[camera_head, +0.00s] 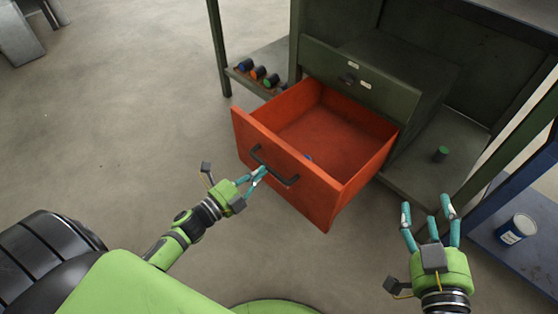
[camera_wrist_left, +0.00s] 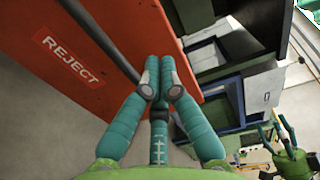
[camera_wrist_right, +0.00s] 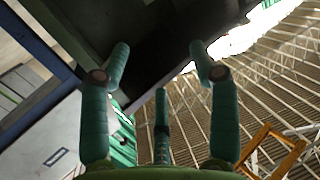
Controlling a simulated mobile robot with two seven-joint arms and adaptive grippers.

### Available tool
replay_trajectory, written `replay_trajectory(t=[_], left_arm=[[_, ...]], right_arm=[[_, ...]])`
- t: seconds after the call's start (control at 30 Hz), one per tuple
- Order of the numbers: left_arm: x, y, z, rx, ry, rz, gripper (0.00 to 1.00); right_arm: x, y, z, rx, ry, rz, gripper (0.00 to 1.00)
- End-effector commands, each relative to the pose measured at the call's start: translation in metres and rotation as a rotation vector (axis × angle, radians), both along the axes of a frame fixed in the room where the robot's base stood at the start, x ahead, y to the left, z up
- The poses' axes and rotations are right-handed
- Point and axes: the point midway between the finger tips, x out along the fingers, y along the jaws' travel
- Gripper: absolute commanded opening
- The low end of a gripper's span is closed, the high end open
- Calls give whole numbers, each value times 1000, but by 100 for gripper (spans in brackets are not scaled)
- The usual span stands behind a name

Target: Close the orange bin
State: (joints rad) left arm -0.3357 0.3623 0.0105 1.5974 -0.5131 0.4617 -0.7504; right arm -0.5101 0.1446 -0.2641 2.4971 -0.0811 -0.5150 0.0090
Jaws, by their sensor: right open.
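The orange bin (camera_head: 290,180) is a drawer pulled out of a dark green cabinet, its inside open to view. Its front carries a dark bar handle (camera_head: 275,168); in the left wrist view the front (camera_wrist_left: 85,60) shows a REJECT label. My left gripper (camera_head: 261,173) is at the handle, in front of the bin. Its fingertips (camera_wrist_left: 157,75) are drawn together, with the handle bar running behind them; I cannot tell whether they touch it. My right gripper (camera_head: 428,208) is open and empty, to the right of the bin and apart from it.
The cabinet (camera_head: 352,80) stands behind the bin. Small coloured cylinders lie on its left shelf (camera_head: 240,72); a green one (camera_head: 440,154) stands on the right. A blue shelf with a can (camera_head: 516,229) is at far right. The floor (camera_head: 130,120) at left is clear.

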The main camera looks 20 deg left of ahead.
Motion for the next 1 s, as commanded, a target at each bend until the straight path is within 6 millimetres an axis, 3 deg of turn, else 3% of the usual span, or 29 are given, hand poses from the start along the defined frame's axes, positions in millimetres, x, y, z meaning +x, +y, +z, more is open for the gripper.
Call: replay_trajectory(t=[0.17,0.43,0.63,1.0], left_arm=[[34,-12,-1,2,-3,-1,0],[60,-22,-1,0,0,0,0],[66,-24,-1,0,2,0,0],[67,-24,-1,0,2,0,0]], right_arm=[[0,11,35,46,-189,31,62],[-11,21,76,103,-395,67,62],[-15,23,87,118,-449,76,62],[-15,23,88,120,-453,77,62]])
